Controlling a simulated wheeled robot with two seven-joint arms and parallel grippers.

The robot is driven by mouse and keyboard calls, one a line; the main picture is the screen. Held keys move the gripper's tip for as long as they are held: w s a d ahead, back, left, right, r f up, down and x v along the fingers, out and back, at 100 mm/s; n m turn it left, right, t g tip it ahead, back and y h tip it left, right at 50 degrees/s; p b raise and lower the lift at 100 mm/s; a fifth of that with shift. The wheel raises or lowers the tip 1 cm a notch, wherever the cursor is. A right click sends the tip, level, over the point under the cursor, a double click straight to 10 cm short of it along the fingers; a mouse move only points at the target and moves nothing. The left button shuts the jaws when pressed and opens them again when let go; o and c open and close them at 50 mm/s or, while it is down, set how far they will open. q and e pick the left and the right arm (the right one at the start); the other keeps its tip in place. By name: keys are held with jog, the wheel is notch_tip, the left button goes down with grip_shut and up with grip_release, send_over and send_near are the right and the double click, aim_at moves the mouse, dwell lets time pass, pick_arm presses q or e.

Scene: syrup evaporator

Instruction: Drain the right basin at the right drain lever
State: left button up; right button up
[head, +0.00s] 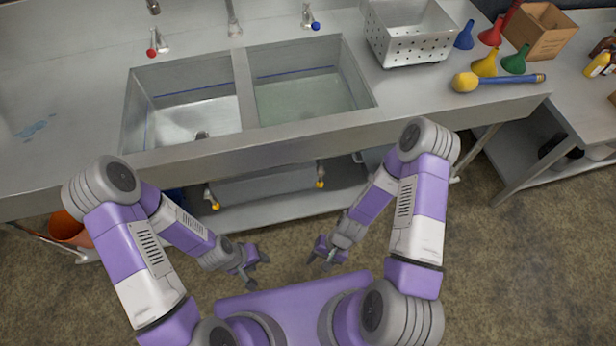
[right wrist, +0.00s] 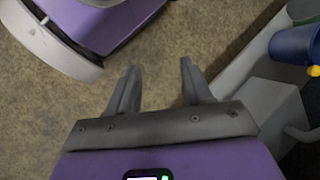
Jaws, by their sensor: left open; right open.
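The right basin (head: 330,98) of the steel sink holds a shallow, greenish clear liquid. Beneath the sink front, the right drain lever (head: 320,183) shows a yellow-orange tip; which way it is turned is too small to tell. My left gripper (head: 257,274) is open and empty, low in front of the sink. My right gripper (head: 325,259) is open and empty, below and apart from the right drain lever. In the right wrist view its two fingers (right wrist: 158,68) are spread over bare floor.
The left basin (head: 178,98) has a similar yellow-tipped lever (head: 216,206) below it. Red (head: 152,52) and blue (head: 315,25) taps stand behind. A perforated steel bin (head: 410,45) and several funnels stand right. A blue object (right wrist: 293,45) edges the right wrist view.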

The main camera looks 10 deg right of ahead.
aim_at(320, 183)
jog(key=w+a+f+m+y, duration=0.2)
jog(key=a+m+y, duration=0.5)
jog(key=m, duration=0.1)
jog(key=w+m+t+y+b, duration=0.1)
jog(key=w+m+t+y, duration=0.2)
jog(key=w+m+t, duration=0.5)
jog(key=w+d+f+m+t+h, duration=0.4)
jog(key=w+d+m+t+h, duration=0.75)
jog(key=w+d, duration=0.35)
jog(key=shift+y, duration=0.25)
jog(key=b+x, duration=0.1)
jog(key=x, duration=0.1)
jog(key=b+x, duration=0.1)
jog(key=x, duration=0.1)
jog(key=shift+w+d+f+b, duration=0.15)
jog(key=shift+w+f+b, duration=0.05)
jog(key=shift+w+b, duration=0.15)
jog(key=shift+w+r, duration=0.15)
jog(key=shift+w, duration=0.4)
